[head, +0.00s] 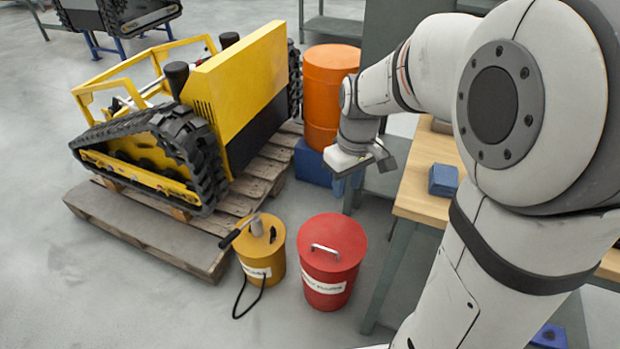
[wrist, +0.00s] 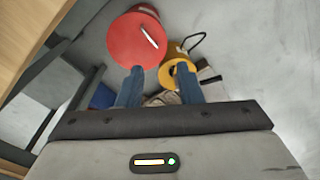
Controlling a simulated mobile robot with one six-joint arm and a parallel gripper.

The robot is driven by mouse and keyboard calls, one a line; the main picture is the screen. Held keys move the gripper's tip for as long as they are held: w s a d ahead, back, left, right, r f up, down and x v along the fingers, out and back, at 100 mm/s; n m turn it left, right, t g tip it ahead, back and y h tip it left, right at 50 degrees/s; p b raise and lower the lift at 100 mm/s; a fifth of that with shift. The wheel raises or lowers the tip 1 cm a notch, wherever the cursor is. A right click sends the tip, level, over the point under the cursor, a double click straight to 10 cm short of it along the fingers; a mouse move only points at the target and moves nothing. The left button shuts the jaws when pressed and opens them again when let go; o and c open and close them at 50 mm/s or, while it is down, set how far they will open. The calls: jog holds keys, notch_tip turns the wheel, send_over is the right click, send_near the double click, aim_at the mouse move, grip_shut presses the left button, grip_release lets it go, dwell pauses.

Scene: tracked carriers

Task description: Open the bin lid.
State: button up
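The red bin (head: 330,272) stands on the floor in the head view, with a flat round red lid (head: 332,240) on top. The lid lies closed and has a silver bar handle (head: 325,250). In the wrist view the lid (wrist: 130,42) is at the upper middle, with its handle (wrist: 149,36) right of its centre. My gripper (wrist: 159,72) shows two blue fingers set well apart with nothing held between them. In the head view my gripper (head: 350,180) hangs above and behind the bin, apart from the lid.
A yellow canister (head: 262,250) with a black hose stands just left of the bin. A wooden-topped workbench (head: 424,190) is to the right, bearing a blue block (head: 443,180). A yellow tracked carrier (head: 225,95) sits on a pallet (head: 150,232). An orange drum (head: 328,85) stands behind.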

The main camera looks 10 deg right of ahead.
jog(key=w+a+f+n+g+b, duration=0.1)
jog(key=w+f+n+b, duration=0.4)
jog(key=f, duration=1.1)
jog(key=w+a+f+n+g+b, duration=0.1)
jog(key=w+f+b, duration=0.75)
jog(key=f, duration=0.65)
jog(key=b, duration=0.4)
send_over(322, 242)
jog(key=s, duration=0.4)
jog(key=shift+y, duration=0.3)
jog(key=f, duration=0.7)
jog(key=shift+w+a+f, duration=0.2)
jog(key=shift+a+f, duration=0.1)
jog(key=shift+f, duration=0.05)
jog(key=shift+c, duration=0.5)
grip_shut()
